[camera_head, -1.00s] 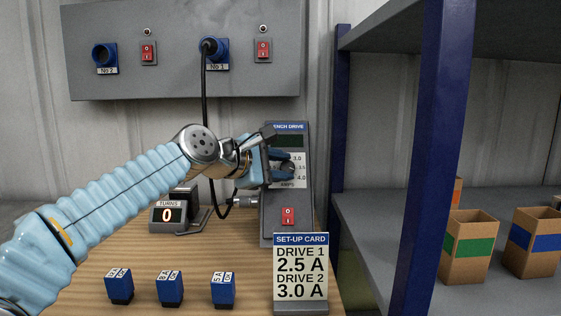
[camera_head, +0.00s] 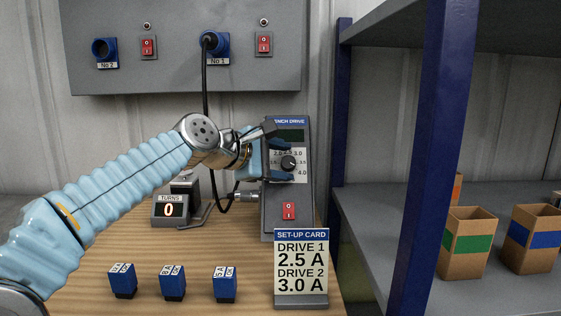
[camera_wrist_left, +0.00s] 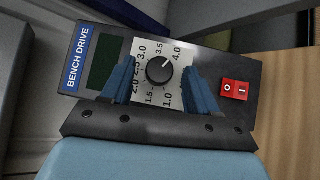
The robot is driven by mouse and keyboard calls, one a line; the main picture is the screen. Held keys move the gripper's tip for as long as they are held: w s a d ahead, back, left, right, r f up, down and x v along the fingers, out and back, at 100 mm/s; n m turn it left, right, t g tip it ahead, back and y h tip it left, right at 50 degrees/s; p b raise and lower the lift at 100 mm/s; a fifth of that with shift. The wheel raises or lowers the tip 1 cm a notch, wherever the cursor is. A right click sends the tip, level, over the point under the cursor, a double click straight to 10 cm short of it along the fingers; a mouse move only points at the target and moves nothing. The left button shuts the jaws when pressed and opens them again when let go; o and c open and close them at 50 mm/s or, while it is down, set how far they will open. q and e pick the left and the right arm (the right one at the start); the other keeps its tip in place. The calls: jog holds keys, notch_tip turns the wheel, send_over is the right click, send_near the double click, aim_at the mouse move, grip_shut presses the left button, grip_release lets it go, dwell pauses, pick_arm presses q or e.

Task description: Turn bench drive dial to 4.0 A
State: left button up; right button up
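The bench drive (camera_head: 270,205) is a grey upright box with a black dial (camera_head: 288,162) on a white scale up to 4.0, and a dark display. In the left wrist view the dial (camera_wrist_left: 160,70) has its white mark pointing up and right, toward the 4.0 end; the exact value is hard to read. My left gripper (camera_head: 281,160) is open at the bench drive. Its blue fingers stand on either side of the dial, apart from it, as the left wrist view (camera_wrist_left: 160,85) shows. My right gripper is not in view.
A red switch (camera_head: 289,210) sits below the dial. A set-up card (camera_head: 301,262) stands in front. Several blue blocks (camera_head: 172,283) and a turns counter (camera_head: 169,209) are on the wooden bench. A black cable hangs behind my arm. A blue-posted shelf (camera_head: 430,150) stands to the right.

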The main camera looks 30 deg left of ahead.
pick_arm(q)
jog(key=v, duration=1.3)
jog(key=shift+s, duration=0.4)
jog(key=shift+a+r, duration=0.1)
